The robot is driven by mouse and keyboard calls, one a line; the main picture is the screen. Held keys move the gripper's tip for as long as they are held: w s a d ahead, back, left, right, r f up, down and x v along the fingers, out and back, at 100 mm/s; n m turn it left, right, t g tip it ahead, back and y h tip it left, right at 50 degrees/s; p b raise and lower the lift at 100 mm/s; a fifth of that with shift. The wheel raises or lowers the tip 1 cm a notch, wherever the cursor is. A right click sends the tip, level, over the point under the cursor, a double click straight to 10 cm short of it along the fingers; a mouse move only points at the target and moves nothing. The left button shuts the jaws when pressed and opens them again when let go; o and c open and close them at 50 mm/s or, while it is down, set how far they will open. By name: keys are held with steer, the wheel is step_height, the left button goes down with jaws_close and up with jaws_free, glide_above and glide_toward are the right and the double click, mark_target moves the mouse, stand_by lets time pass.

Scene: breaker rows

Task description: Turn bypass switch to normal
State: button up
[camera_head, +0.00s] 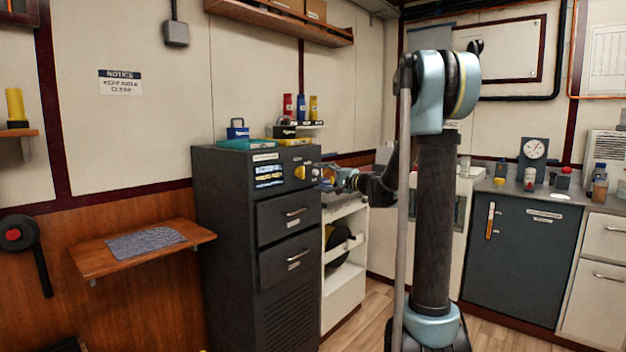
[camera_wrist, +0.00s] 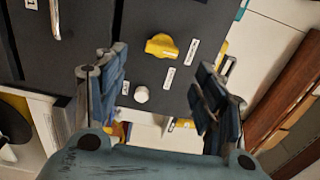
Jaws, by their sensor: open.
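A yellow rotary knob (camera_head: 299,173), which looks like the bypass switch, is on the upper front of the dark grey cabinet (camera_head: 225,230). In the wrist view the yellow knob (camera_wrist: 162,46) lies ahead of my fingertips, between small white labels too blurred to read, so I cannot tell its setting. My gripper (camera_head: 332,178) is just right of the knob in the head view. In the wrist view my gripper (camera_wrist: 163,85) is open and empty, with its fingers spread either side of the knob's line and apart from it.
A round white button (camera_wrist: 141,94) is beside the knob, between my fingers in view. A lit display (camera_head: 269,175) is left of the knob, with drawer handles (camera_head: 296,212) below. Boxes and bottles (camera_head: 300,107) stand above. A white shelf unit (camera_head: 345,270) adjoins the cabinet.

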steer(key=shift+v, duration=1.4)
steer(key=shift+s, duration=0.1)
steer(key=s+d+f+n+g+h, duration=0.15)
steer(key=s+f, duration=0.25)
steer(key=s, duration=0.4)
steer(key=s+f+n+g+h, duration=0.2)
steer(key=s+f, duration=0.2)
steer(key=s, duration=0.3)
steer(key=s+d+f+n+g+h, duration=0.15)
steer(key=s+f, duration=0.25)
steer(key=s, duration=0.4)
steer(key=s+d+f+n+g+h, duration=0.1)
steer(key=s+d+f+g+h, duration=0.1)
steer(key=s+d+f+h, duration=0.2)
steer(key=s+d+f+n+g+h, duration=0.1)
steer(key=s+d+f+h, duration=0.4)
steer(key=s+d+f, duration=0.6)
steer(key=s+d, duration=0.1)
steer(key=s, duration=0.6)
steer(key=shift+n+g, duration=0.3)
steer(key=shift+g, duration=0.1)
steer(key=shift+a, duration=0.1)
